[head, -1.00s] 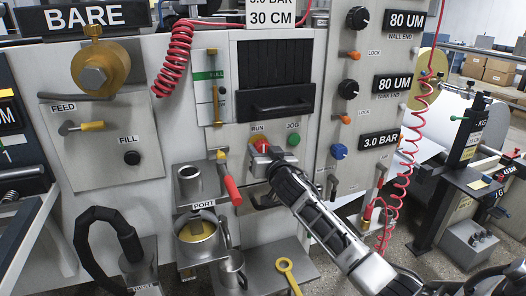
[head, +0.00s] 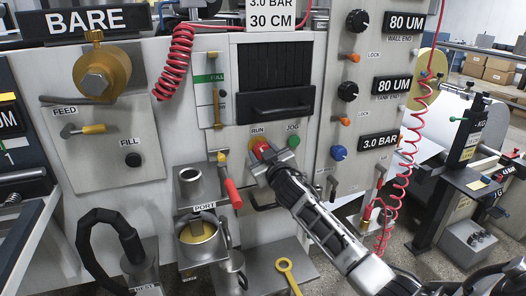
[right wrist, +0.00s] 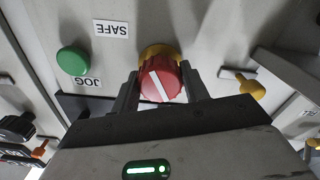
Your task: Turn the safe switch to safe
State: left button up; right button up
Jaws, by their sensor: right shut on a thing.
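The safe switch is a red knob with a yellow collar and a white line, on the grey panel in the head view (head: 261,147). In the right wrist view the knob (right wrist: 162,80) sits between the two fingers, and its white line lies slanted. My right gripper (head: 266,157) is shut on it; its fingers also show in the right wrist view (right wrist: 160,92). The SAFE label (right wrist: 111,28) appears upside down there; my gripper and arm hide it in the head view. The RUN label (head: 257,130) is above the knob. My left gripper is not in view.
A green JOG button (head: 293,141) is close to the right of the switch. A red-handled lever (head: 232,190) and a cup shelf marked PORT (head: 203,206) are at the left. A dark vent with a handle (head: 283,103) is above. A red coiled hose (head: 408,165) hangs right.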

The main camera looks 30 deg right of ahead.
jog(key=n+p, duration=0.1)
jog(key=n, duration=0.5)
jog(key=shift+n, duration=0.3)
jog(key=n, duration=0.5)
jog(key=shift+n, duration=0.3)
jog(key=shift+p, duration=0.3)
jog(key=o, duration=1)
jog(key=shift+s, duration=0.1)
jog(key=v, duration=1.5)
jog(key=shift+s, duration=0.4)
